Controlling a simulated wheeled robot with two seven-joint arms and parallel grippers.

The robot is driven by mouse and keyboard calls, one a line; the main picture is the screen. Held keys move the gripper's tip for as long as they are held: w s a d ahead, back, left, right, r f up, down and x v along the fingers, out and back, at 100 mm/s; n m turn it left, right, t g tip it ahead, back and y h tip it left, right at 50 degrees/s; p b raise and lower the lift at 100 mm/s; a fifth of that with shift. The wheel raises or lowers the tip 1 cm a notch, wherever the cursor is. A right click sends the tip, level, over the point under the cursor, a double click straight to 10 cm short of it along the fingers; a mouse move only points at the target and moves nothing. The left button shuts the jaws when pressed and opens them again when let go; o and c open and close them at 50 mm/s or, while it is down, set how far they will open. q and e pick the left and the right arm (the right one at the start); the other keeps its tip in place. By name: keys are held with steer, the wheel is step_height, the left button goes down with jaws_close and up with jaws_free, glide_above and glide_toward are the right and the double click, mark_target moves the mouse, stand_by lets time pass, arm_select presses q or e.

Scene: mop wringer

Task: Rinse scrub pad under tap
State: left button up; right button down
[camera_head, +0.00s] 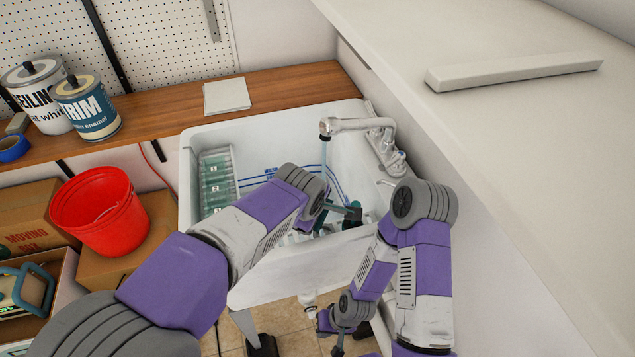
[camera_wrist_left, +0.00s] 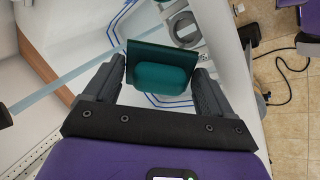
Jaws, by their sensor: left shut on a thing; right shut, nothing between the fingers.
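The green scrub pad (camera_wrist_left: 162,66) is held between the two fingers of my left gripper (camera_wrist_left: 160,85), seen in the left wrist view. In the head view my left gripper (camera_head: 340,209) is over the sink basin, partly hidden by its own arm. The tap (camera_head: 345,126) on the sink's right side runs a thin stream of water (camera_head: 323,158). In the left wrist view the stream (camera_wrist_left: 65,80) passes on the pad's left side; whether it touches the pad I cannot tell. My right gripper (camera_head: 338,343) is shut and empty, low in front of the sink.
The white sink (camera_head: 190,165) has a rack of teal-marked bottles (camera_head: 216,182) along its left wall. A wooden shelf (camera_head: 165,115) runs behind it with paint cans (camera_head: 90,108). A red bucket (camera_head: 100,210) stands on boxes at left. A white wall ledge (camera_head: 480,110) is at right.

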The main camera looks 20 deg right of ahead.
arm_select(q)
steer(key=shift+s+a+r+p, duration=0.25)
steer(key=shift+s+a+r, duration=0.15)
steer(key=shift+s+r, duration=0.3)
steer(key=shift+s+a+r+p, duration=0.25)
steer(key=shift+s+a+r, duration=0.1)
steer(key=shift+s+r, duration=0.35)
steer(key=shift+s+a+r+p, duration=0.25)
steer(key=shift+s+a+r, duration=0.15)
steer(key=shift+s+r, duration=0.3)
steer(key=shift+s+f, duration=0.1)
arm_select(e)
steer(key=shift+r, duration=0.8)
arm_select(q)
steer(key=shift+s, duration=0.1)
arm_select(e)
steer(key=shift+s, duration=0.15)
